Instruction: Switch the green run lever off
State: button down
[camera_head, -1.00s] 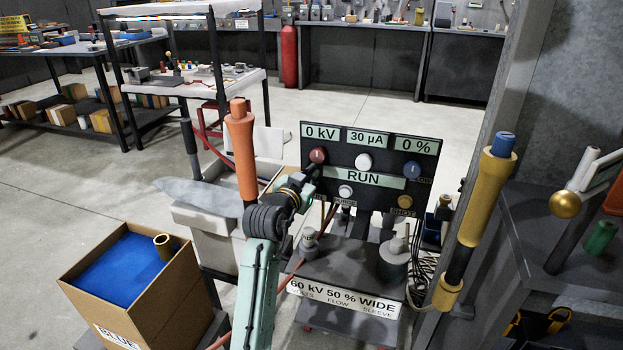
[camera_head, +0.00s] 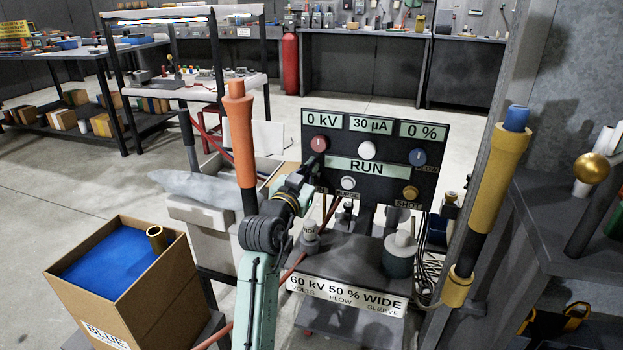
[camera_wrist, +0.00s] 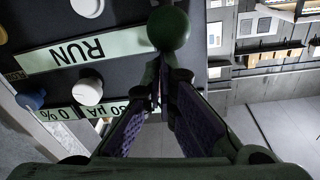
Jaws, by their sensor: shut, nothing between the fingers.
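The green run lever ends in a round dark green knob (camera_wrist: 169,28) in the wrist view, beside the RUN label (camera_wrist: 80,52) on the black panel. Its short stem runs down toward my fingertips. My gripper (camera_wrist: 162,82) is shut and empty, its tips close to the stem; I cannot tell whether they touch. In the head view my gripper (camera_head: 313,163) is at the left edge of the panel (camera_head: 440,165), just below the red knob (camera_head: 319,145). The lever is hidden behind my gripper there.
White (camera_head: 367,150), blue (camera_head: 417,157) and yellow (camera_head: 410,193) knobs sit on the panel. A yellow post with a blue cap (camera_head: 516,118) stands at right. A cardboard box (camera_head: 150,290) with blue contents is at lower left. Posts on the bench (camera_head: 345,275) stand below the panel.

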jog(key=f+t+b, duration=0.1)
jog(key=b, duration=0.5)
jog(key=s+f+t+h+b, duration=0.1)
jog(key=f+t+b, duration=0.1)
jog(key=b, duration=0.4)
jog(key=f+t+h+b, duration=0.1)
jog(key=f+b, duration=0.1)
jog(key=b, duration=0.4)
jog(key=shift+s+a+f+t+b, duration=0.25)
jog(key=shift+s+a+t+b, duration=0.05)
jog(key=shift+s+t, duration=0.1)
jog(key=f+b, duration=0.1)
jog(key=b, duration=0.3)
jog(key=shift+f, duration=0.3)
jog(key=shift+f+b, duration=0.45)
jog(key=shift+b, duration=0.2)
jog(key=shift+w+f, duration=0.15)
jog(key=shift+f, duration=0.1)
notch_tip(320, 180, up, 11)
jog(key=shift+s, duration=0.2)
jog(key=shift+s+f, duration=0.1)
